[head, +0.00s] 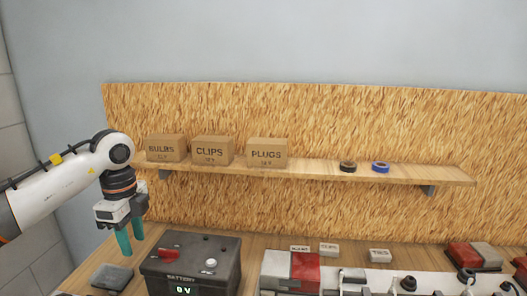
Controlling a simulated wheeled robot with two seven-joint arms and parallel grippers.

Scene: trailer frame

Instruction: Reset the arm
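My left arm comes in from the left edge. Its gripper (131,238) points down, with two teal fingers standing a little apart and nothing seen between them. It hangs above the back left of the workbench, to the left of the battery box (205,251) and behind a small dark grey block (112,277). The battery box has a red and a pale terminal on top and a green display reading 0 V. My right gripper is not in view.
A wooden shelf (320,172) on the chipboard panel holds cardboard boxes marked BULBS (165,149), CLIPS (211,151) and PLUGS (266,153), a dark tape roll (347,167) and a blue one (380,168). Red and white lamp units (305,270) and small labelled blocks crowd the bench's right side.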

